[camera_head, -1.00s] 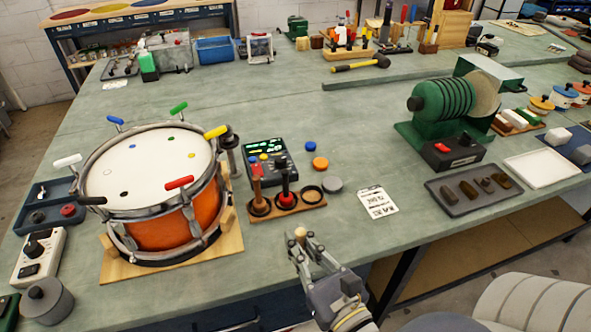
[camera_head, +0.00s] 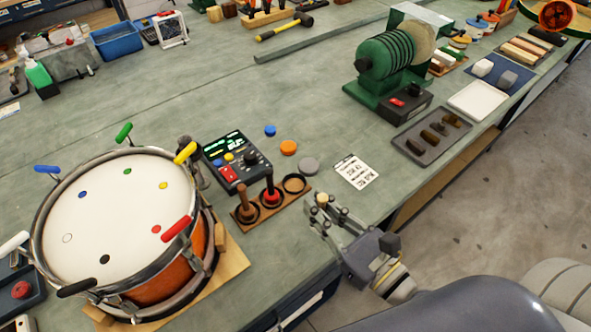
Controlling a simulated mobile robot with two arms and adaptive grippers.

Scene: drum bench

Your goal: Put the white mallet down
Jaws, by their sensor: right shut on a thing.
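My right gripper (camera_head: 324,222) is at the front edge of the bench, to the right of the drum. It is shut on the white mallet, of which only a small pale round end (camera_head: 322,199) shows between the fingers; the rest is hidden. A wooden mallet rack (camera_head: 258,215) lies just to the left and beyond. A brown-handled mallet (camera_head: 246,204) and a red mallet (camera_head: 270,190) stand in its left and middle places. My left gripper is not in view.
The orange drum (camera_head: 110,215) with coloured tuning keys stands at the left. A grey tray (camera_head: 432,138) and green machine (camera_head: 385,60) are at the right.

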